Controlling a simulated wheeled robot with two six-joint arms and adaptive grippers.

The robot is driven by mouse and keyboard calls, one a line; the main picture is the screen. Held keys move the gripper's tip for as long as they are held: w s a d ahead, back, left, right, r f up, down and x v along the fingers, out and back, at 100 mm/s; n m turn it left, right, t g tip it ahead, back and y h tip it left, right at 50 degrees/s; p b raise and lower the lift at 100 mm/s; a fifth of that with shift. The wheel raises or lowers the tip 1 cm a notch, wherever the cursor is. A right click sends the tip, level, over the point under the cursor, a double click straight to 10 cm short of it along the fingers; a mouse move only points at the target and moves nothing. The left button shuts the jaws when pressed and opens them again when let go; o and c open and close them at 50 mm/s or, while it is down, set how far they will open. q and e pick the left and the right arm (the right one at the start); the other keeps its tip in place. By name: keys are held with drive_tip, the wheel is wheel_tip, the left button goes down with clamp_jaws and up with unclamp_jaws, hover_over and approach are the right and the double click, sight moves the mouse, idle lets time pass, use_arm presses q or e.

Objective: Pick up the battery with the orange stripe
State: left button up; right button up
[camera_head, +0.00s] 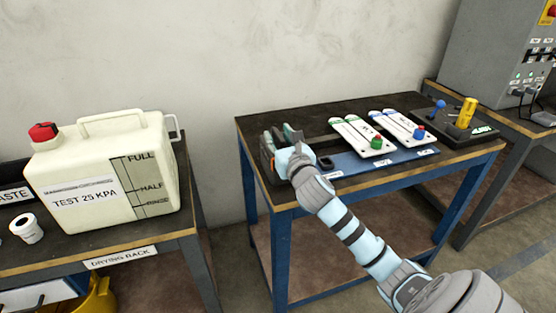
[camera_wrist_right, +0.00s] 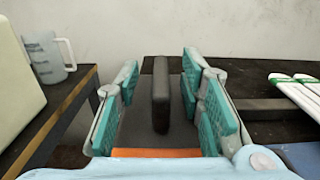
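The battery with the orange stripe is a dark block with a raised black handle (camera_wrist_right: 161,95), and its orange stripe (camera_wrist_right: 156,153) shows at the bottom of the right wrist view. In the head view the battery (camera_head: 266,147) is at the left end of the blue-framed table, mostly hidden by my right gripper (camera_head: 284,140). In the wrist view my right gripper (camera_wrist_right: 160,90) is open. Its teal-padded fingers stand on both sides of the handle, with a gap on each side. My left gripper is not in view.
White labelled strips (camera_head: 362,135) lie on a blue mat (camera_head: 350,163) to the right. A control box (camera_head: 455,118) with a yellow lever stands beyond. A big canister (camera_head: 105,175) is on the left table, with a floor gap between the tables.

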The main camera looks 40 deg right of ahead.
drive_tip(key=shift+w+d, duration=0.15)
drive_tip(key=shift+w, duration=0.4)
clamp_jaws()
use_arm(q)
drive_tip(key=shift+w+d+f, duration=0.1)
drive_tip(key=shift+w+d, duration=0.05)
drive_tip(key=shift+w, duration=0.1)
use_arm(e)
drive_tip(key=shift+r, duration=0.1)
